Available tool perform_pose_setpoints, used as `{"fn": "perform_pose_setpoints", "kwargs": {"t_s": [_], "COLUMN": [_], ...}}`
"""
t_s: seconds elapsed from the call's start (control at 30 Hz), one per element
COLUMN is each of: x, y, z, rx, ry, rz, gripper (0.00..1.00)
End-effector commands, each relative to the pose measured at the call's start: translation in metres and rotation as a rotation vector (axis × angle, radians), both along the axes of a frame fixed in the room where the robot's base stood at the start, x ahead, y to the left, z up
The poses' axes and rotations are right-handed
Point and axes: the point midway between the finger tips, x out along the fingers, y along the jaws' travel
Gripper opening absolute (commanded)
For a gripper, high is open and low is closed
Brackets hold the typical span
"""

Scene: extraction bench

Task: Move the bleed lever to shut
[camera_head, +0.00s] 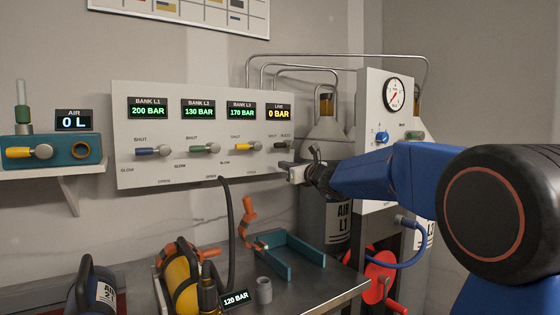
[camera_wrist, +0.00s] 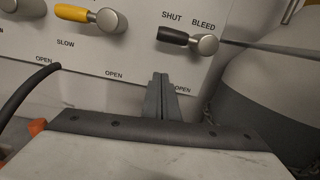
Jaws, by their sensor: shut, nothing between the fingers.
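The bleed lever has a black handle (camera_wrist: 173,36) and a round metal hub (camera_wrist: 208,44) at the right end of the white panel. Its handle points left, tilted slightly up, beneath the SHUT lettering; BLEED is printed above the hub and OPEN lower down. In the head view the lever (camera_head: 284,145) is small, under the LINE display reading 0 BAR. My gripper (camera_wrist: 160,77) is shut and empty, its fingertips just below the handle in the picture. I cannot tell whether they touch the panel. In the head view my gripper (camera_head: 282,169) is at the panel's lower right edge.
A yellow lever (camera_wrist: 72,13) sits left of the bleed lever, with green (camera_head: 203,149) and blue (camera_head: 146,151) ones farther left. A dark hose (camera_head: 229,210) hangs below the panel. Grey cylinders (camera_head: 326,137) stand behind on the right.

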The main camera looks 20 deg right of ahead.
Motion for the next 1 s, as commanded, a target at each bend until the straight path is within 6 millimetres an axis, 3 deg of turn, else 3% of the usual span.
{"fn": "perform_pose_setpoints", "kwargs": {"t_s": [0.37, 1.0], "x": [-0.044, -0.156], "y": [-0.013, -0.051], "z": [0.0, -0.006], "rx": [-0.001, -0.001], "ry": [-0.003, -0.002], "rz": [-0.001, -0.003], "gripper": [0.0, 0.0]}}
